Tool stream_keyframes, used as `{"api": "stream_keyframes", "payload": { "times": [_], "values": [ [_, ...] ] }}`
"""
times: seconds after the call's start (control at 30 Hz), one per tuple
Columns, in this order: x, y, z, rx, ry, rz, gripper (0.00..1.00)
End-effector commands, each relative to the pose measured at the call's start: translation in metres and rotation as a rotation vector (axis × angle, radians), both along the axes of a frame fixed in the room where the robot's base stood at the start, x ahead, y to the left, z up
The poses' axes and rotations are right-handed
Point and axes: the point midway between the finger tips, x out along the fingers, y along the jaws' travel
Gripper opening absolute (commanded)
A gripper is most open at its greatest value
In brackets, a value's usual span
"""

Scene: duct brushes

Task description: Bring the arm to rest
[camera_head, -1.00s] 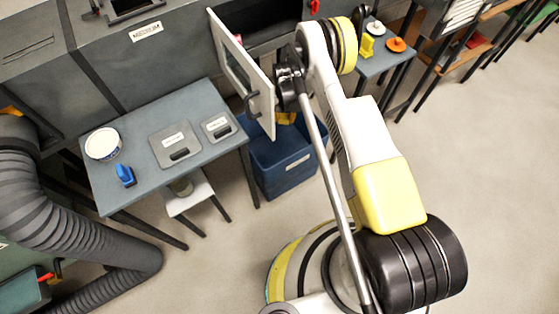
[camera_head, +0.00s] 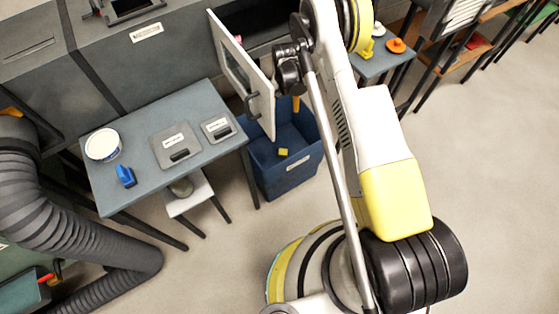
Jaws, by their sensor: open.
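My gripper (camera_head: 289,78) is the dark end of my arm, beside the open white door and above the back of the blue bin. It is open and looks empty, though its fingertips are hard to make out. My arm rises from the base at the lower right, with a white and yellow link (camera_head: 380,130) folded up towards the door. A small yellow piece (camera_head: 283,152) lies inside the blue bin (camera_head: 290,182), apart from my gripper. A narrow orange thing (camera_head: 296,104) shows just below the gripper; I cannot tell what it is part of.
The white door (camera_head: 243,75) stands open close to my gripper. A grey table (camera_head: 140,192) on the left holds a white tub (camera_head: 103,144), a blue item (camera_head: 125,175) and two grey plates. A small table (camera_head: 372,65) stands behind my arm. Floor at right is clear.

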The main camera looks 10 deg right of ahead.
Motion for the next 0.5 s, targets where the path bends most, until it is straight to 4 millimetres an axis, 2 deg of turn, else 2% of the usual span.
{"api": "stream_keyframes", "payload": {
  "times": [0.1, 0.2, 0.5],
  "values": [
    [0.0, 0.0, 0.022, 0.0, 0.0, 0.0, 0.63],
    [0.0, 0.0, 0.034, 0.0, 0.0, 0.0, 0.63],
    [0.0, 0.0, 0.042, 0.0, 0.0, 0.0, 0.63]
  ]
}}
